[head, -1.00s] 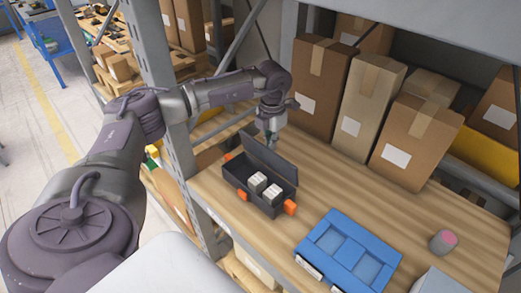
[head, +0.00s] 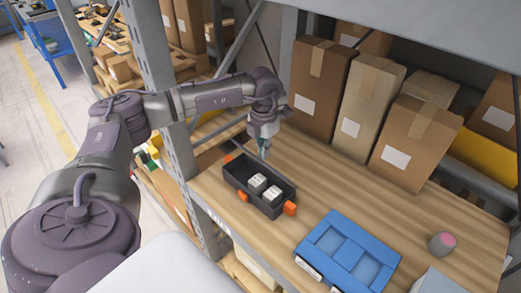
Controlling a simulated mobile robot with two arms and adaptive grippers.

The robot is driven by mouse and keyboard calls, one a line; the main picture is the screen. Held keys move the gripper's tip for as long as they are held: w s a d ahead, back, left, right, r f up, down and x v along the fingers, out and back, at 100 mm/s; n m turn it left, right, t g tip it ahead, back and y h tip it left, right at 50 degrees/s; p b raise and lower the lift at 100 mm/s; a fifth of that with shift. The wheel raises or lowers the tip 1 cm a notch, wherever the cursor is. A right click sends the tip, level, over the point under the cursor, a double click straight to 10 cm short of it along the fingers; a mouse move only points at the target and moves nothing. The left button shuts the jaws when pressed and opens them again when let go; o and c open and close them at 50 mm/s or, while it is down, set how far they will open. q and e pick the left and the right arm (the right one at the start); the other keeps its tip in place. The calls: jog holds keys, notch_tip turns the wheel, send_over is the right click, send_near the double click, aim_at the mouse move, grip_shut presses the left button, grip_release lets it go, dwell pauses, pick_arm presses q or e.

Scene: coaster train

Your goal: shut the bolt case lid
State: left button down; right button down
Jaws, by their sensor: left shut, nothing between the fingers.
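The dark bolt case (head: 236,178) sits on the wooden shelf top with orange latches on its front and side. Its inside is open to view, with two pale blocks (head: 265,187) in it. The lid (head: 279,171) shows only as a narrow dark band along the back edge, nearly edge-on; its exact angle is hard to tell. My left gripper (head: 264,154) is shut and empty, pointing down right at the back edge of the case, seemingly against the lid. My right gripper is not in view.
A blue tray (head: 309,247) lies to the right of the case, towards the front edge. A grey cup with a pink top (head: 442,244) stands further right. Tall cardboard boxes (head: 320,90) line the back. A grey rack post (head: 160,80) stands at the left. The shelf between is clear.

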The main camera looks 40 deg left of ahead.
pick_arm(q)
jog(key=shift+s+a, duration=0.2)
jog(key=shift+s, duration=1.95)
jog(key=shift+s, duration=0.1)
jog(key=shift+f, duration=0.2)
jog(key=shift+f+b, duration=2.45)
jog(key=shift+f, duration=0.55)
jog(key=shift+r, duration=0.15)
notch_tip(320, 180, up, 6)
jog(key=w+p, duration=0.1)
jog(key=p, duration=0.2)
jog(key=shift+w+p, duration=0.25)
jog(key=shift+p, duration=0.15)
